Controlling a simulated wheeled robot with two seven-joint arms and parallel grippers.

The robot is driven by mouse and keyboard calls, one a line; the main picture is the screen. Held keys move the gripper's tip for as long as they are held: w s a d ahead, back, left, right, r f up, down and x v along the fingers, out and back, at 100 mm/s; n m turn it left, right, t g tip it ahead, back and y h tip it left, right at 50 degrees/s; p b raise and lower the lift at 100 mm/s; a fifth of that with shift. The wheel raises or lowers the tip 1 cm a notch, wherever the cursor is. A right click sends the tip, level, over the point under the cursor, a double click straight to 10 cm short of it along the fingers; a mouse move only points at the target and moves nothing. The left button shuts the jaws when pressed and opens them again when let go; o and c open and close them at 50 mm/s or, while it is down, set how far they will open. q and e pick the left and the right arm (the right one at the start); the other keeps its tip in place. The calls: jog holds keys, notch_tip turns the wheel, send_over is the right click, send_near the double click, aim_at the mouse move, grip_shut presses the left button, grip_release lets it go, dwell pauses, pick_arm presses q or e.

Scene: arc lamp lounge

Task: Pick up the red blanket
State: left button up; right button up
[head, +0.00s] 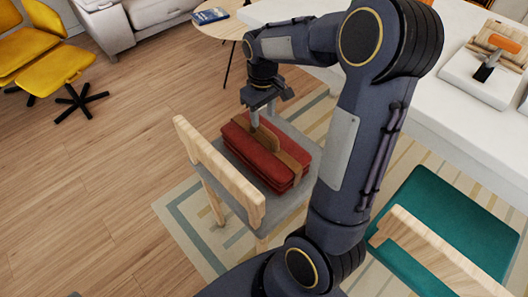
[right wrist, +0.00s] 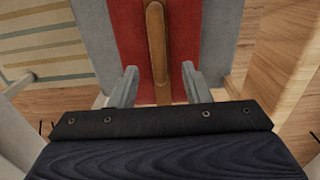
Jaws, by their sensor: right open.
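The red blanket (head: 246,158) is a folded stack lying on the grey seat of a wooden chair (head: 279,212). Brown straps and a raised brown handle (head: 268,142) are on it. In the right wrist view the red blanket (right wrist: 128,32) lies beyond the fingers, with the handle (right wrist: 155,40) running up its middle. My right gripper (head: 266,108) is above the blanket at its far side. Its open fingers (right wrist: 160,78) appear on either side of the handle in the right wrist view; whether they touch it I cannot tell. My left gripper is not in view.
The chair's wooden backrest (head: 215,168) stands on the blanket's near left side. A white table (head: 440,110) is behind and right, with a tray (head: 485,75) on it. A teal chair (head: 450,225) stands at right. Open wooden floor lies left.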

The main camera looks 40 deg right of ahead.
aim_at(264, 128)
notch_tip(264, 128, down, 7)
jog(key=shift+s+d+f+b, duration=0.1)
jog(key=shift+d+b, duration=0.05)
jog(key=shift+b, duration=0.25)
jog(key=shift+c, duration=0.2)
grip_shut()
dwell(1.2)
